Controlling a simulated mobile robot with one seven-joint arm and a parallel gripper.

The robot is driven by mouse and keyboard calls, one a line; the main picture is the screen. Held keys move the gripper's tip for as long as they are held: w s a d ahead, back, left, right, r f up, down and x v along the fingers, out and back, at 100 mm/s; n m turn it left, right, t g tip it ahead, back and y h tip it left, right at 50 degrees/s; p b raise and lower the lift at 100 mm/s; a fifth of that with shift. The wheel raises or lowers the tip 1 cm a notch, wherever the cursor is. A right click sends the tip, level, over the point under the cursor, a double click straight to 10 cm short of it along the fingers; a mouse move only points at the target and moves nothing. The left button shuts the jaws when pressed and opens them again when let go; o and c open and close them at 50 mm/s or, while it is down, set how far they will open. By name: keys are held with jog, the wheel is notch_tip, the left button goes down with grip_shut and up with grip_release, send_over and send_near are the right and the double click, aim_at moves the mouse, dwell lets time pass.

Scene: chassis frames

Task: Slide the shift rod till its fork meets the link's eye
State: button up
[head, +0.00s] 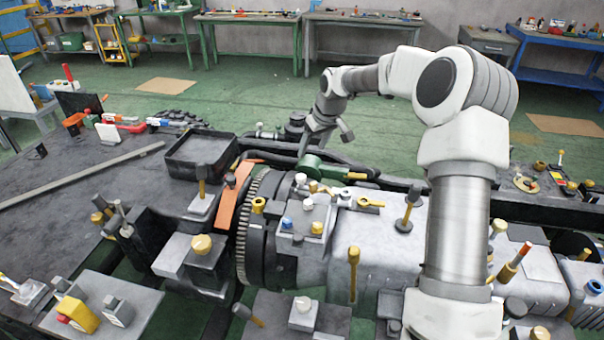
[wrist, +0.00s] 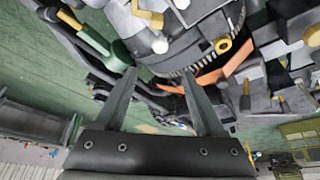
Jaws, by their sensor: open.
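My gripper (head: 326,138) hangs above the far side of the grey gearbox housing, beyond the green cylinder. In the wrist view its two fingers (wrist: 159,75) stand wide apart with nothing between them. A yellow piece with a ring-like end (head: 371,203) lies on top of the housing, apart from my gripper. It may be the link with its eye. Small pale and brass parts (head: 318,187) lie to its left, near the green cylinder. I cannot tell which of them is the shift rod or its fork. Any gap between fork and eye is too small to make out.
The green cylinder (head: 312,167) with a brass rod lies at the housing's far edge. A toothed ring (head: 252,225) and an orange bracket (head: 235,195) stand at its left. Knobbed blocks and upright handles (head: 353,272) crowd the housing. Green floor lies open behind.

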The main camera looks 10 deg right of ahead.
aim_at(301, 176)
jog(key=p+x, duration=0.1)
jog(key=x, duration=1.3)
jog(key=shift+w+f, duration=0.1)
jog(key=shift+f, duration=0.15)
grip_shut()
dwell(0.8)
